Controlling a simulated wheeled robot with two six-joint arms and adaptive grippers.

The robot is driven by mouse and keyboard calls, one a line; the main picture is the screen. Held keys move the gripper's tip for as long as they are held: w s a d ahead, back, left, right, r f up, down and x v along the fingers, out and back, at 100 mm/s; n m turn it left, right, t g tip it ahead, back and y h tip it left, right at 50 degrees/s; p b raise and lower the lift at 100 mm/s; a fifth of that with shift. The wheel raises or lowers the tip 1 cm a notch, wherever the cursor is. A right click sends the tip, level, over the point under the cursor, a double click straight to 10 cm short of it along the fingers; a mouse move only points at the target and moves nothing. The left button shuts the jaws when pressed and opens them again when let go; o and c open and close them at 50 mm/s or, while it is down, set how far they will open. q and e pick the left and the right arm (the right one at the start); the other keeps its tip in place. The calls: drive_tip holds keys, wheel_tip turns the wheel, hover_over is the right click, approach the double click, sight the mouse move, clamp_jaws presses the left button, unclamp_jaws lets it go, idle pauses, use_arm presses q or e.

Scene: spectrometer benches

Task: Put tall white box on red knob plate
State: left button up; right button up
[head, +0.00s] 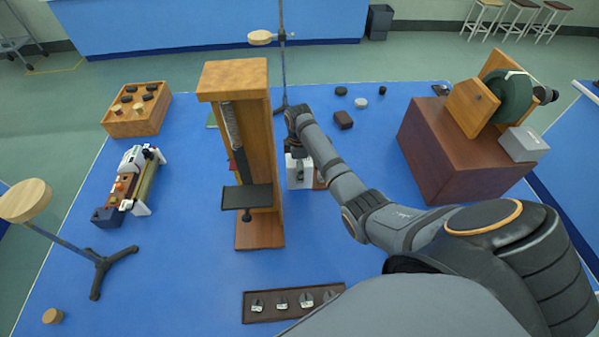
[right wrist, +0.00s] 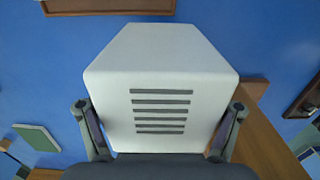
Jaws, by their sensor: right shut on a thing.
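The tall white box (right wrist: 160,85) has dark slots on its face. In the right wrist view it fills the space between the two fingers of my right gripper (right wrist: 160,125), which is shut on it. In the head view the box (head: 294,178) shows partly, under my right gripper (head: 298,150) and beside the wooden tower. I cannot tell whether its base touches the table. A reddish-brown piece (head: 319,180) shows just right of it, mostly hidden by my arm. I cannot pick out the red knob plate with certainty. My left gripper is not in view.
A tall wooden tower (head: 257,160) with a dark shelf stands close left of the box. A big brown block (head: 425,155) with a green wheel stands right. A dark tray (head: 262,308) holds several small pieces in front. A wooden box (head: 136,125) with knobs is back left.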

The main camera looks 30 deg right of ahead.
wheel_tip(320, 180, down, 3)
drive_tip(key=shift+a, duration=0.1)
drive_tip(key=shift+s+f, duration=0.1)
drive_tip(key=shift+f, duration=0.25)
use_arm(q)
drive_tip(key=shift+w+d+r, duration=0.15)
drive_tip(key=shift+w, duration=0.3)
use_arm(e)
drive_tip(key=shift+f, duration=0.25)
drive_tip(key=o, duration=1.7)
